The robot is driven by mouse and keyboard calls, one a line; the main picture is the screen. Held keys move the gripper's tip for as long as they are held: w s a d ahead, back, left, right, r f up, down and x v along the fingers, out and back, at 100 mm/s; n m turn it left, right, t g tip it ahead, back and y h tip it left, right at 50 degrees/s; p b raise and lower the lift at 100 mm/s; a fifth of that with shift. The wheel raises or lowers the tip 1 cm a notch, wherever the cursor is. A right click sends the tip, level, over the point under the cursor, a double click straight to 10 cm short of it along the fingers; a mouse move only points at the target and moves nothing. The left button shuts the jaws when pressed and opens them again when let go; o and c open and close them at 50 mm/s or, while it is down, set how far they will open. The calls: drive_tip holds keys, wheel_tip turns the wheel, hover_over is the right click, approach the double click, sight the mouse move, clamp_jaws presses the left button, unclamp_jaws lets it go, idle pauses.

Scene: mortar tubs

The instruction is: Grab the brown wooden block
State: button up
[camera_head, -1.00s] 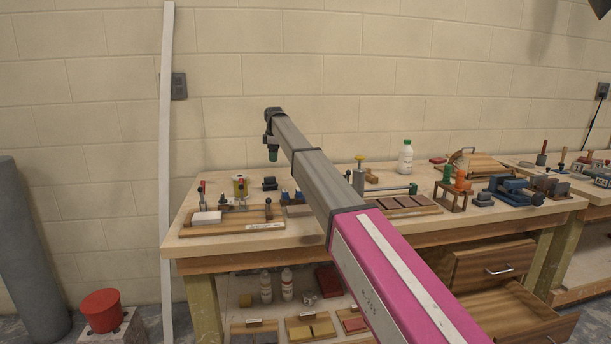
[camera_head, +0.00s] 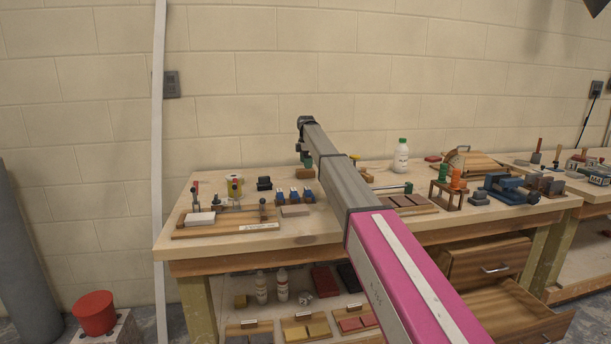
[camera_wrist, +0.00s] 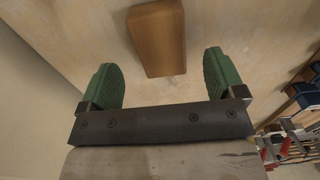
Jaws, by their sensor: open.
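The brown wooden block (camera_wrist: 158,38) lies on the bench top in the wrist view, ahead of and between the green fingers. In the head view the block (camera_head: 305,174) shows just below my gripper (camera_head: 306,160), near the back of the bench. My gripper (camera_wrist: 164,82) is open and empty in the wrist view. The block's near end lies about level with the fingertips in the picture.
Blue-topped stamps (camera_head: 295,196) stand in front of the block. A black item (camera_head: 264,183) and a yellow tub (camera_head: 235,184) stand to its left. A white bottle (camera_head: 401,157) stands to the right. A wooden board with clamps (camera_head: 222,232) lies at the front left.

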sight(305, 170)
drive_tip(key=shift+s+a+f, duration=0.1)
drive_tip(key=shift+a+f, duration=0.05)
drive_tip(key=shift+f, duration=2.5)
drive_tip(key=c, duration=1)
